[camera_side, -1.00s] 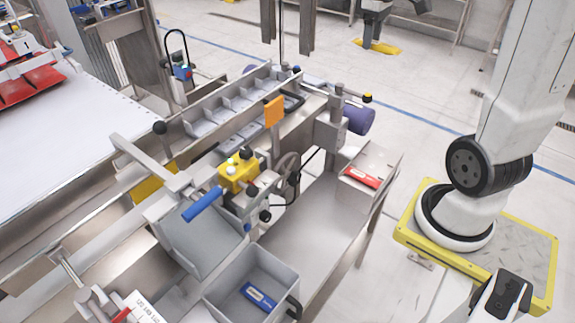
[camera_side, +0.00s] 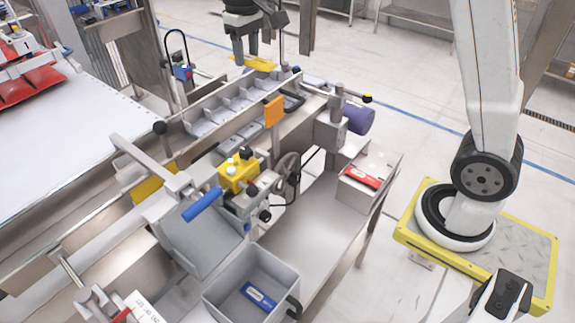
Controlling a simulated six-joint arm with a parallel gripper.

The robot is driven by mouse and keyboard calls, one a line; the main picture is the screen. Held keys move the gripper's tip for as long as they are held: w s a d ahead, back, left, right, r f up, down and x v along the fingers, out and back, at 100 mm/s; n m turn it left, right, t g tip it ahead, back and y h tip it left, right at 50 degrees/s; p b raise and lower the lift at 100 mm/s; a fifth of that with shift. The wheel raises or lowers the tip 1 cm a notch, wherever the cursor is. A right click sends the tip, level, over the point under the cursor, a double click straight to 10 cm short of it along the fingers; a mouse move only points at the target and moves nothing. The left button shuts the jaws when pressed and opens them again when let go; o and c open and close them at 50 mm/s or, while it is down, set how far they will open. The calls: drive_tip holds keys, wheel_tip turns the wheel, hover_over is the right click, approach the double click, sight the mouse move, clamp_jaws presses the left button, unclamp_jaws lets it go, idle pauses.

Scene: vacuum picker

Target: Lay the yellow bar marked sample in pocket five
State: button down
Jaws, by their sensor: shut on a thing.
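My gripper (camera_side: 250,48) is at the top of the view, pointing down, shut on the yellow bar (camera_side: 263,64). The bar lies roughly flat below the fingers, and any marking on it is too small to read. The bar appears at the far end of the row of grey pockets (camera_side: 226,104), above or behind it; its height over the row is hard to tell. The pockets look empty, and no pocket numbers can be read.
An orange plate (camera_side: 274,111) and a rod stand beside the pocket row. A grey bin (camera_side: 225,294) holds a blue bar (camera_side: 259,296). A red bar (camera_side: 361,177) lies in a tray on the right.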

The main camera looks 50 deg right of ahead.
drive_tip(key=f, duration=0.1)
drive_tip(key=a+f, duration=0.1)
drive_tip(key=f, duration=0.1)
drive_tip(key=a+f, duration=0.1)
drive_tip(key=f, duration=0.1)
drive_tip(key=shift+w+a+f, duration=0.15)
drive_tip(key=shift+w+a, duration=0.05)
drive_tip(key=shift+w, duration=0.2)
drive_tip(key=shift+w, duration=0.1)
drive_tip(key=w+f, duration=0.9)
drive_tip(key=w, duration=0.4)
drive_tip(key=shift+w+a, duration=0.15)
drive_tip(key=shift+a, duration=0.2)
drive_tip(key=shift+f, duration=0.2)
